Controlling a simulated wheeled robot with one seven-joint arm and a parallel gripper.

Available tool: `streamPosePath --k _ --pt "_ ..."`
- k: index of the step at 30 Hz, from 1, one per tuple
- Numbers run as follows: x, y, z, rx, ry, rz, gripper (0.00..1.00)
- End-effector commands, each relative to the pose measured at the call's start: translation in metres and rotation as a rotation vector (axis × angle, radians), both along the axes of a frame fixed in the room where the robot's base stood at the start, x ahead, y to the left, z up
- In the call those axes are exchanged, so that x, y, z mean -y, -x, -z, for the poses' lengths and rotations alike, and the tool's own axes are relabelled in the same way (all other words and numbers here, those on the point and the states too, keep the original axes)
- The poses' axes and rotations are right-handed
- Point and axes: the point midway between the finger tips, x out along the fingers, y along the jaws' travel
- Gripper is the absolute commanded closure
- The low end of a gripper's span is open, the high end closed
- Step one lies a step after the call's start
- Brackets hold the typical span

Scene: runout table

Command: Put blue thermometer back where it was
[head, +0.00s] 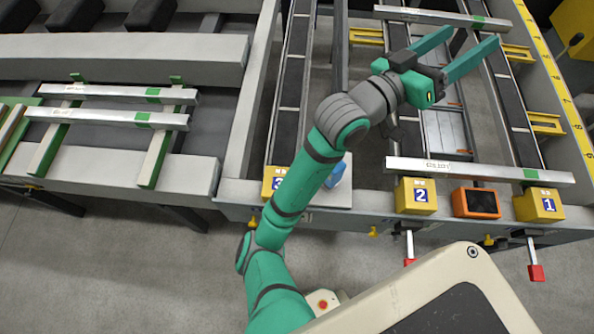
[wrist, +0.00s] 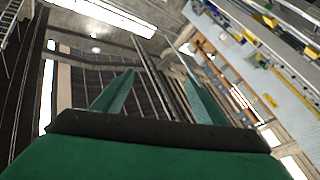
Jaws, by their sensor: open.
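A small blue thing (head: 338,175), which may be the blue thermometer, sits on the table's front ledge in the head view. My forearm hides part of it. My gripper (head: 470,40) is open and empty, raised over the right side of the table, well up and right of the blue thing. Its two green fingers point up and right. In the wrist view the open fingers (wrist: 158,92) face out across the hall, with nothing between them.
An orange device (head: 475,203) with a dark screen sits on the front ledge between yellow blocks numbered 2 (head: 416,196) and 1 (head: 540,205). A metal bar (head: 480,171) lies across the rails just behind. More bars (head: 110,117) lie on the left rack.

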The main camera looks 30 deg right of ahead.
Motion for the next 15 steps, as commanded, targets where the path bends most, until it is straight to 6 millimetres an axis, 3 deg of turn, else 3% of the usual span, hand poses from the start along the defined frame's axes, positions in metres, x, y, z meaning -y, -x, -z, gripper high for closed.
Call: streamPosePath --k 8,15 --pt "-0.055 -0.058 0.013 -0.115 0.203 -0.269 0.34" --pt "-0.117 -0.095 0.062 -0.199 0.281 -0.535 0.34"
